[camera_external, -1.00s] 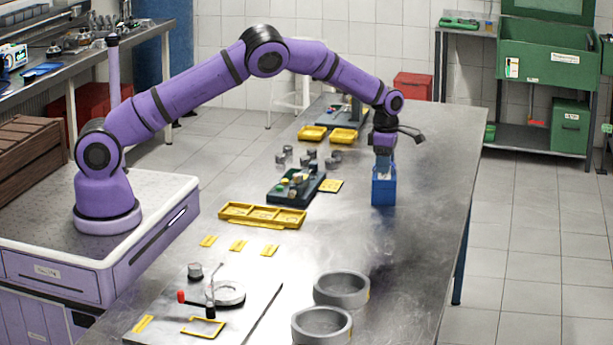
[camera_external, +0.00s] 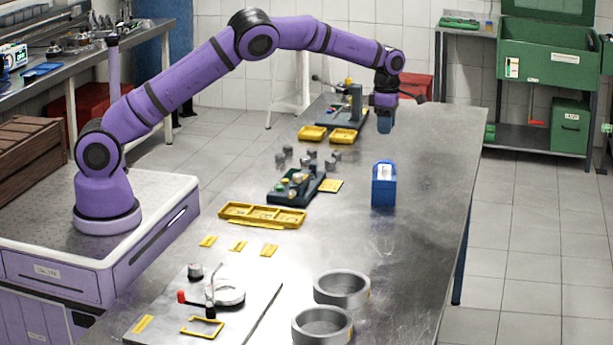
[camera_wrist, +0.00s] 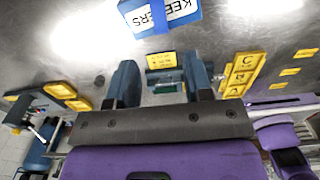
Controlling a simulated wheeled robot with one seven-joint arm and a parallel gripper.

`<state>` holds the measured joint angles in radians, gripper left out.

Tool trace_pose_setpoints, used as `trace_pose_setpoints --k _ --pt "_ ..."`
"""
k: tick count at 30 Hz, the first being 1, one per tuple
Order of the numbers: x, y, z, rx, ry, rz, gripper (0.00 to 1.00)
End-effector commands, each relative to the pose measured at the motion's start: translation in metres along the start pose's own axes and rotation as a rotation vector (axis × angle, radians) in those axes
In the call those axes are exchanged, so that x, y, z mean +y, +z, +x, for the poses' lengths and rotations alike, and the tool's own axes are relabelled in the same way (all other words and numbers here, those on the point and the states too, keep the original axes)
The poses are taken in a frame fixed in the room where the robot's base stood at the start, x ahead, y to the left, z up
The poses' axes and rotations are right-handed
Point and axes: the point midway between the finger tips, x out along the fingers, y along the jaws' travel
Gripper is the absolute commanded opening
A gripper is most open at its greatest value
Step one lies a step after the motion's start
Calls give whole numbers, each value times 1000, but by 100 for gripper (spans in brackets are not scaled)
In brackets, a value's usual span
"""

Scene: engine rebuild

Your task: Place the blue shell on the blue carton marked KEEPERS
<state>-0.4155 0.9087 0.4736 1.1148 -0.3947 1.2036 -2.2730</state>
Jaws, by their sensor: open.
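The blue carton (camera_external: 384,188) stands on the right part of the steel table. Its white label reads KEEPERS, upside down, at the top of the wrist view, where the carton (camera_wrist: 188,14) is partly cut off. A narrow blue piece (camera_wrist: 159,16) crosses the label; it looks like the blue shell lying on the carton, but I cannot tell its shape surely. My gripper (camera_external: 385,128) is above and beyond the carton in the external view, clear of it. In the wrist view its two fingers (camera_wrist: 162,66) are apart with nothing held between them.
A yellow three-part tray (camera_external: 262,216) and a dark green tray (camera_external: 296,186) lie left of the carton. Two yellow bins (camera_external: 343,136) are farther back. Two grey rings (camera_external: 342,288) stand near the front. The table around the carton is clear.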

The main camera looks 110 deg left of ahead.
Motion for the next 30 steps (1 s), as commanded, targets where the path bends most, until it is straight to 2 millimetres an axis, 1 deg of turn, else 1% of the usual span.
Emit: trace_pose_setpoints --k 1,4,13,15,17,20,21,23,24,29,30 --pt "0 0 -5 -1 1 1 46" --pt "0 0 -10 -2 1 1 46" --pt "-1 0 -14 -3 0 5 46" --pt "-6 -1 -20 -9 0 27 46" --pt "-13 -2 -32 -20 -1 67 46" --pt "-35 -8 -60 -46 -3 178 46" --pt "-46 -11 -73 -59 -2 237 46" --pt "-65 -16 -93 -80 0 332 46" --pt "-77 -21 -106 -93 2 398 46" --pt "-129 -44 -151 -141 18 663 46" --pt "-143 -51 -161 -153 23 732 46"
